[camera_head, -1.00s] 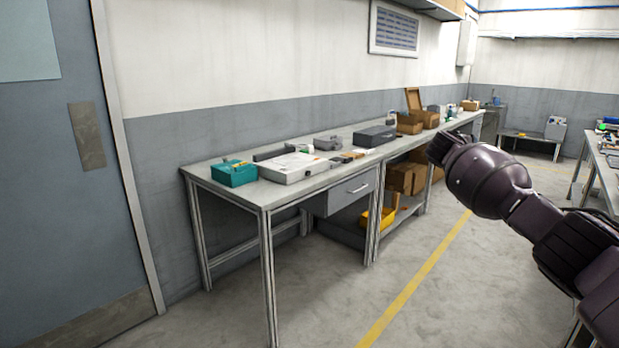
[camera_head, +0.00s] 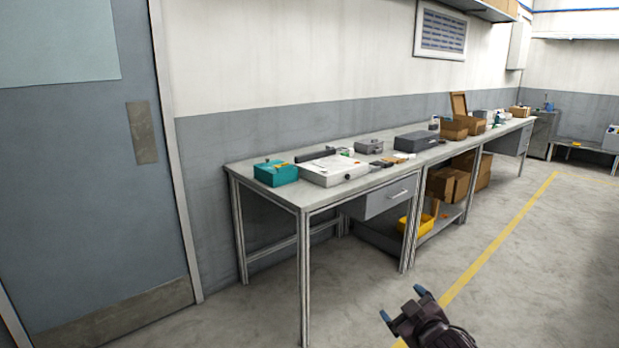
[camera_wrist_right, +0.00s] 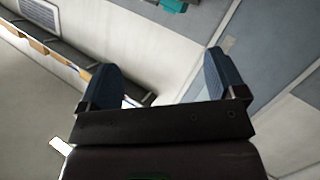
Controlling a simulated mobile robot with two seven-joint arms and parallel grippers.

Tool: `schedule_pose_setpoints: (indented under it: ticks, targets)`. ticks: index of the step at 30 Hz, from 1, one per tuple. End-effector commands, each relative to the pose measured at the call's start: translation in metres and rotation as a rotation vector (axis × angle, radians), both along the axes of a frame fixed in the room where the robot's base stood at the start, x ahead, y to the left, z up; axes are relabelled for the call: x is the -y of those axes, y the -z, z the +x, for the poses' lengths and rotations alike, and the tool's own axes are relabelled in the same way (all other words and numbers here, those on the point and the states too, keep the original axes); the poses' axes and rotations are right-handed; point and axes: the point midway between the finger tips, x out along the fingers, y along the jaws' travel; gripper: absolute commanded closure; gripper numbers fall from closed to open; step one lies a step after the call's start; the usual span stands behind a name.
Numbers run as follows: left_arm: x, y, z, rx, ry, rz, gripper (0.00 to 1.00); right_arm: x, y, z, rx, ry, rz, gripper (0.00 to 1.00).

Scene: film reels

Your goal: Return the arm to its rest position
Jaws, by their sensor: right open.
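My right gripper (camera_head: 404,304) is low at the bottom of the head view, in front of the workbench and over the floor by the yellow line. Its two blue-tipped fingers are apart with nothing between them. In the right wrist view the gripper (camera_wrist_right: 163,85) also shows its blue fingers spread and empty, with wall and door behind them. My left gripper is not in any view.
A long grey workbench (camera_head: 290,198) runs along the wall, bearing a teal box (camera_head: 276,174), a white case (camera_head: 332,170) and a dark grey box (camera_head: 416,141). Cardboard boxes (camera_head: 449,185) and a yellow bin (camera_head: 416,226) sit below. A grey door (camera_head: 85,180) stands left. Floor (camera_head: 520,270) right is clear.

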Motion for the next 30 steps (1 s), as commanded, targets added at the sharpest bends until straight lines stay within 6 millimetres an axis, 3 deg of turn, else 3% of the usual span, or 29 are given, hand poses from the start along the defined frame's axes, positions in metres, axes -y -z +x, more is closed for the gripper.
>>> schedule_pose_setpoints:
  ticks: [3, 14, 20, 27, 30]
  targets:
    - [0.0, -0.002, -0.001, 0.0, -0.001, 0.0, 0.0, -0.003, 0.014, -0.044, -0.008, 0.004, 0.1, 0.11]
    - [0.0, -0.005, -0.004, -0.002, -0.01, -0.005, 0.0, 0.017, 0.054, -0.165, -0.082, 0.106, 0.282, 0.11]
    - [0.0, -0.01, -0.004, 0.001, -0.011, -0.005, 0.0, 0.036, 0.086, -0.236, -0.178, 0.209, 0.333, 0.11]
    - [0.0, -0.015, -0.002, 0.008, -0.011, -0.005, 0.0, 0.056, 0.138, -0.325, -0.338, 0.334, 0.355, 0.11]
    - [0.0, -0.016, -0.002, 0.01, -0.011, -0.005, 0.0, 0.059, 0.151, -0.351, -0.384, 0.363, 0.356, 0.11]
